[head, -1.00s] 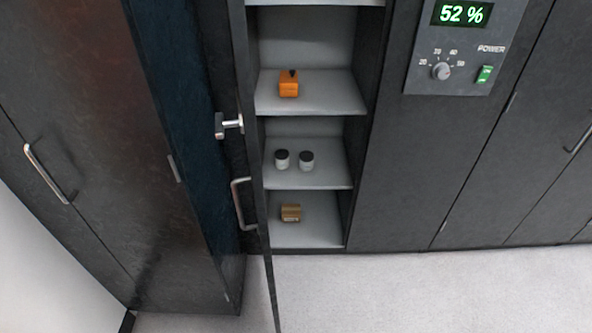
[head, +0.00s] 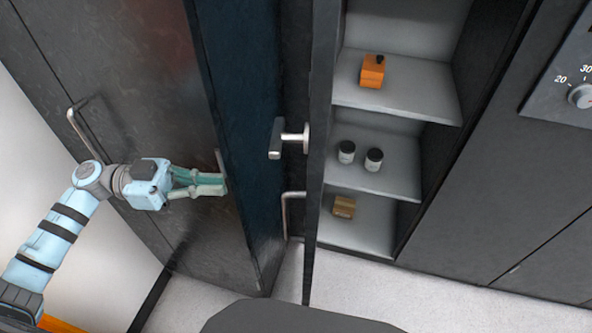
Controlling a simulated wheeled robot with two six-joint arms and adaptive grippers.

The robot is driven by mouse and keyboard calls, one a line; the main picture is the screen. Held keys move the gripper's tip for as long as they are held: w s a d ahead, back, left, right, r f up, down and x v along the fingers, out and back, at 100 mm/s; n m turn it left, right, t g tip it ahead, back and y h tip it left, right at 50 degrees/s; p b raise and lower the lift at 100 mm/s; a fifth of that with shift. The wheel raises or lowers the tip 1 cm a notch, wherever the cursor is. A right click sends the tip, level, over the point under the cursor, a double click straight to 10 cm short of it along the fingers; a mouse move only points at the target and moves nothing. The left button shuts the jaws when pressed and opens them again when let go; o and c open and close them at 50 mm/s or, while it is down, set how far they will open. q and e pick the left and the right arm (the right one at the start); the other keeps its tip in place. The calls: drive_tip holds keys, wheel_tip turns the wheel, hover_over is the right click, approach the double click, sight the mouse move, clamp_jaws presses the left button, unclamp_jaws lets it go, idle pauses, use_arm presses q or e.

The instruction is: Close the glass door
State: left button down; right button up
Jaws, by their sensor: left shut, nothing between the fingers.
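The door (head: 318,90) stands open, seen nearly edge-on, in front of a shelved cabinet bay. A metal lever handle (head: 290,139) sticks out from its left side. A bent metal pull (head: 289,202) shows lower down; I cannot tell for sure which panel carries it. My left gripper (head: 222,184) is shut and empty. It is left of the door and its handles, in front of the dark cabinet at left, near the edge of a dark blue panel (head: 243,120). I cannot tell whether it touches that cabinet. My right gripper is out of view.
Shelves hold an orange box (head: 372,71), two small dark-lidded jars (head: 346,152) (head: 373,160) and a brown box (head: 344,206). A control panel (head: 565,75) is at upper right. A dark cabinet (head: 130,90) with a pull handle stands at left. Pale floor (head: 440,285) is clear at lower right.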

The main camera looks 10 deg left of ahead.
use_arm(q)
drive_tip(key=p, duration=0.1)
hover_over(289, 194)
drive_tip(key=s, duration=0.4)
drive_tip(key=shift+d+r, duration=0.25)
drive_tip(key=shift+d, duration=0.2)
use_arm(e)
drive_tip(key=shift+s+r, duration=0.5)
use_arm(q)
drive_tip(key=shift+w, duration=0.15)
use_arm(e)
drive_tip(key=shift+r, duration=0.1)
